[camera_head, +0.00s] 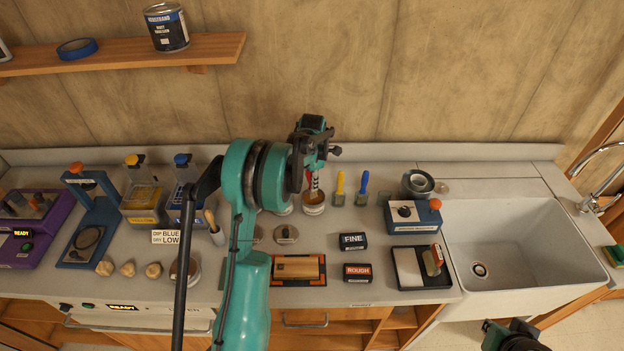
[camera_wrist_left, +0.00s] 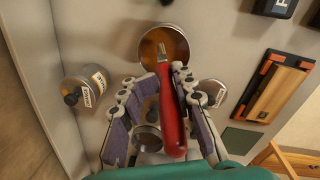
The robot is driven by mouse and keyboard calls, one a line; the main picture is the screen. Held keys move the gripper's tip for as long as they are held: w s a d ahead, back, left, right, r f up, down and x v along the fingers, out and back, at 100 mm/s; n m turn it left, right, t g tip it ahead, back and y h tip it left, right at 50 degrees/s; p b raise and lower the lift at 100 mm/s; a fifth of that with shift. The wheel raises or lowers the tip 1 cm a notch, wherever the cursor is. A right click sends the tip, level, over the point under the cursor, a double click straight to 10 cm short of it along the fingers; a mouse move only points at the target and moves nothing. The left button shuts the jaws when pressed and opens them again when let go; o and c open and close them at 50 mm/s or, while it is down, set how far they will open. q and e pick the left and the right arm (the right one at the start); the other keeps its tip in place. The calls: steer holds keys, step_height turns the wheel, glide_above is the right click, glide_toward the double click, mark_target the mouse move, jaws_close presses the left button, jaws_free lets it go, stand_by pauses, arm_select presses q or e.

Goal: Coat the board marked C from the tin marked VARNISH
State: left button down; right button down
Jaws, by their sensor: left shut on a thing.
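My left gripper (camera_head: 313,180) is above an open tin (camera_head: 313,209) near the back of the counter. In the left wrist view its fingers (camera_wrist_left: 165,112) are shut on a red-handled brush (camera_wrist_left: 172,115). The brush tip points at the amber liquid in the open tin (camera_wrist_left: 180,45); I cannot tell if it touches it. The tin's label is not readable. A wooden board (camera_head: 297,267) lies in an orange-cornered dark holder at the counter front, also in the wrist view (camera_wrist_left: 275,92); no letter is legible. Part of my right arm shows at the bottom right; its fingers are not clear.
A yellow brush (camera_head: 340,187) and a blue brush (camera_head: 363,187) stand right of the tin. FINE (camera_head: 353,241) and ROUGH (camera_head: 357,272) blocks lie right of the board. A lid (camera_head: 286,234) lies between tin and board. A sink (camera_head: 520,240) is at right.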

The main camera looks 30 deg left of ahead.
arm_select(q)
steer(key=shift+f+b, duration=0.4)
steer(key=shift+f, duration=0.1)
stand_by(0.9)
stand_by(1.4)
steer(key=shift+r, duration=0.1)
steer(key=shift+r, duration=0.5)
steer(key=shift+r+p, duration=1.7)
steer(key=shift+r, duration=1.25)
